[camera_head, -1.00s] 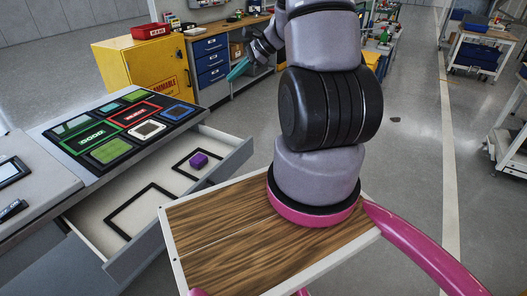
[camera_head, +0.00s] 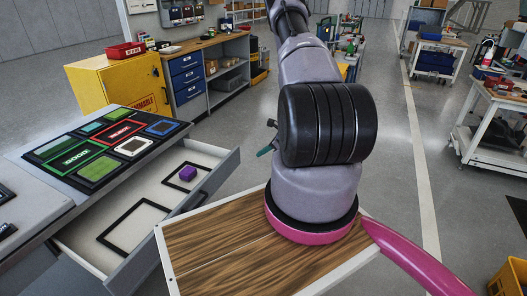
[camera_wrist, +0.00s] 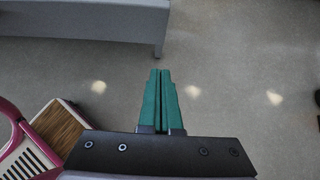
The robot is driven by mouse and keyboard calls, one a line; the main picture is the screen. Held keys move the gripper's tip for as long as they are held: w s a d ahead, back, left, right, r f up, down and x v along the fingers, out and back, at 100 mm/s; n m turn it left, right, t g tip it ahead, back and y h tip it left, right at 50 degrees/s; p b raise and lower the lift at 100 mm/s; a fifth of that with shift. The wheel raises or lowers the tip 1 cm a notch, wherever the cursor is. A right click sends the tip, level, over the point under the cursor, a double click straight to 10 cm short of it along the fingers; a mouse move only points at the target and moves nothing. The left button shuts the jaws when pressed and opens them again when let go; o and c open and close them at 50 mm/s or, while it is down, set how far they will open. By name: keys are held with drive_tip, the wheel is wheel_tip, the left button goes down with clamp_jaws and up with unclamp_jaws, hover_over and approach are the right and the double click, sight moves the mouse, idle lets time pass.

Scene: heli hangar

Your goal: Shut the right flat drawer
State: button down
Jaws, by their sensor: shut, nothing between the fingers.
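The flat drawer (camera_head: 222,172) is pulled well out of the grey bench on the left. It holds two black frames and a small purple block (camera_head: 187,173) inside the farther frame. My gripper (camera_head: 266,151) shows only as a bit of green beside my arm, right of the drawer's far corner; the arm hides the rest. In the wrist view my gripper's green fingers (camera_wrist: 160,72) are shut with nothing between them, over bare floor. A grey panel with a corner (camera_wrist: 90,22) lies ahead and left of them, apart from the fingertips; it looks like the drawer.
The bench top carries a black mat (camera_head: 105,148) with coloured frames. A yellow cabinet (camera_head: 115,85) and a workbench with blue drawers (camera_head: 186,78) stand behind. Grey floor is clear right of the drawer. White carts (camera_head: 500,125) stand at the far right.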

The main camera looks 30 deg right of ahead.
drive_tip(key=w+a+f, duration=0.4)
drive_tip(key=w+a, duration=0.1)
drive_tip(key=w, duration=0.1)
drive_tip(key=shift+w, duration=0.3)
drive_tip(key=shift+w, duration=0.1)
